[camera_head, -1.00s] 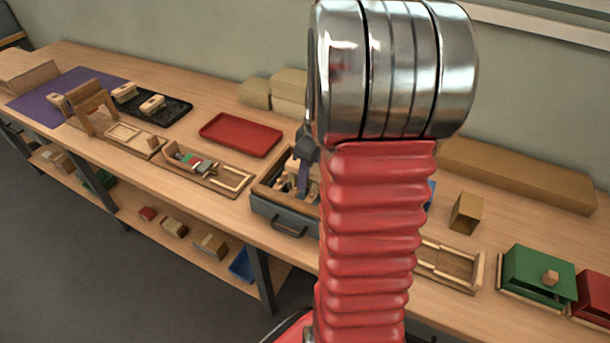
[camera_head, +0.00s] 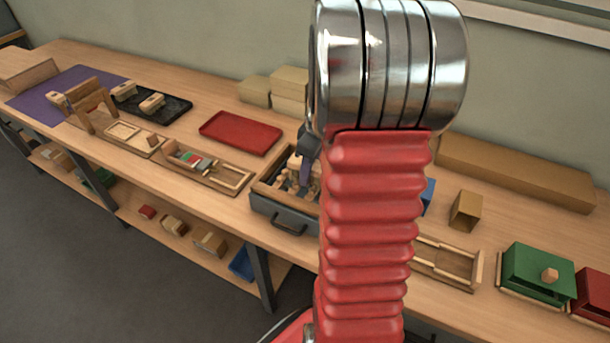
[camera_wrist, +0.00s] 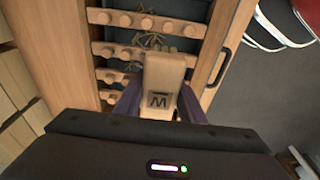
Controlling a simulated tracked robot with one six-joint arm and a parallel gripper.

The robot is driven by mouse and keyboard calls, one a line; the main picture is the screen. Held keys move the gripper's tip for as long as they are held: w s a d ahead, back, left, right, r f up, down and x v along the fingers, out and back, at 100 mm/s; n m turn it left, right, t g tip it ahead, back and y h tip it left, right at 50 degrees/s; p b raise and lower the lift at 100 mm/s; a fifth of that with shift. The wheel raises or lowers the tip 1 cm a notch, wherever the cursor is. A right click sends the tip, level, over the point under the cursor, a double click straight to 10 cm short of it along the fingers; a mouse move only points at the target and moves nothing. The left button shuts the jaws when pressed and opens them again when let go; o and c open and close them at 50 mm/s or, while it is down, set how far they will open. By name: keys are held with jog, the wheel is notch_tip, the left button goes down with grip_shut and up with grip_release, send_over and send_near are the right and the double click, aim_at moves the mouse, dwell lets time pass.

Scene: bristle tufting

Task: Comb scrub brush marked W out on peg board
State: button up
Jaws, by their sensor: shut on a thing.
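The scrub brush (camera_wrist: 163,72) is a pale wooden block with a dark letter on its end. The letter reads as M from this side, as a W would upside down. My gripper (camera_wrist: 158,100) has purple fingers shut on the block's near end; it also shows in the head view (camera_head: 306,172), partly behind my arm. The peg board (camera_wrist: 145,20) has several rows of round wooden pegs. The brush is over its rows, with thin tan bristle strands (camera_wrist: 155,40) among the pegs beyond it. I cannot tell whether brush and pegs touch.
The pegs stand inside a grey-fronted wooden drawer box (camera_head: 278,213) with side walls close to my gripper. A red tray (camera_head: 241,133), a slatted wooden tray (camera_head: 447,262) and a green box (camera_head: 538,272) stand on the bench.

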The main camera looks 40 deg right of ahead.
jog(key=shift+w+d+r, duration=0.1)
jog(key=shift+w+d, duration=0.15)
jog(key=shift+d, duration=0.45)
jog(key=shift+w+d, duration=0.25)
jog(key=shift+d, duration=0.4)
jog(key=shift+w+d, duration=0.2)
jog(key=shift+d, duration=0.45)
jog(key=shift+w+d, duration=0.25)
jog(key=shift+d, duration=0.35)
jog(key=shift+w+d, duration=0.2)
jog(key=shift+d, duration=0.45)
jog(key=shift+a+f, duration=0.15)
jog(key=shift+f, duration=0.05)
jog(key=shift+s+a+r, duration=0.1)
jog(key=shift+s+a, duration=0.25)
jog(key=shift+a, duration=0.55)
jog(key=shift+s+a+r, duration=0.1)
jog(key=shift+s+a, duration=0.2)
jog(key=shift+a, duration=0.55)
jog(key=shift+s+a, duration=0.1)
jog(key=shift+a, duration=0.3)
jog(key=shift+s+a+f, duration=0.15)
jog(key=shift+s+a, duration=0.2)
jog(key=shift+a, duration=0.45)
jog(key=shift+s+a+f, duration=0.1)
jog(key=shift+s+a, duration=0.2)
jog(key=shift+a, duration=0.45)
